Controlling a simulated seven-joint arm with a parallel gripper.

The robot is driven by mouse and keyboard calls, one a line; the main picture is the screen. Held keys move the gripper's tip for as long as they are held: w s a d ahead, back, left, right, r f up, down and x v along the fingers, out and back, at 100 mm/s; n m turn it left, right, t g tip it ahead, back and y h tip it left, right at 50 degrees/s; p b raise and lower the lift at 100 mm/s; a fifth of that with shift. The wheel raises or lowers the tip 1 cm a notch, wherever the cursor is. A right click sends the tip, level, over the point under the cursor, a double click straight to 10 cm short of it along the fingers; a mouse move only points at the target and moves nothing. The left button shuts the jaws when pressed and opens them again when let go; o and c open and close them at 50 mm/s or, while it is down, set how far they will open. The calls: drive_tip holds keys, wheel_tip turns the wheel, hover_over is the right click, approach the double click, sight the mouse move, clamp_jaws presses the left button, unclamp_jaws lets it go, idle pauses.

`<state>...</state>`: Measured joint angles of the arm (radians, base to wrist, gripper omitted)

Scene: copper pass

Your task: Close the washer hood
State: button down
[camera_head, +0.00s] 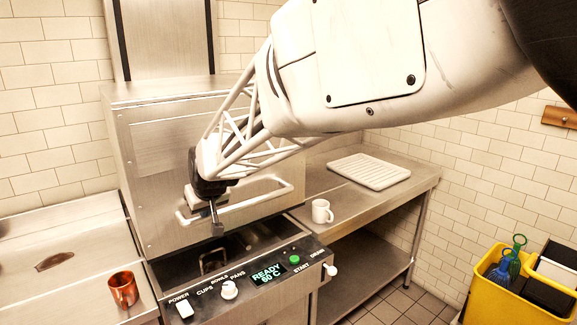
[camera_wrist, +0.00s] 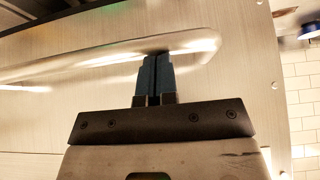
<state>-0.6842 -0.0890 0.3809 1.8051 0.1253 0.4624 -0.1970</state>
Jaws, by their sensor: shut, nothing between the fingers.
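The washer hood (camera_head: 150,190) is a large brushed-steel box at the centre left of the head view. A dark gap with a wire rack shows between its lower edge and the control panel (camera_head: 245,283), so the hood stands raised. Its white bar handle (camera_head: 262,200) runs across the front and also shows in the wrist view (camera_wrist: 110,62). My gripper (camera_head: 216,228) is in front of the hood, at the left part of the handle. In the wrist view its blue fingers (camera_wrist: 153,78) are together and empty, with their tips at the bar. I cannot tell whether they touch it.
A copper cup (camera_head: 122,288) stands on the left counter near the washer. A white mug (camera_head: 321,211) and a white ribbed rack (camera_head: 369,172) are on the right steel table (camera_head: 420,180). A yellow caddy (camera_head: 485,290) with bottles is at the lower right.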

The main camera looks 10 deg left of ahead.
sight(205, 221)
wheel_tip(205, 221, down, 9)
drive_tip(key=shift+f, duration=0.35)
idle(0.3)
drive_tip(key=r, duration=0.5)
drive_tip(key=shift+w+a+r, duration=0.1)
drive_tip(key=shift+w+a, duration=0.2)
drive_tip(key=v, duration=1)
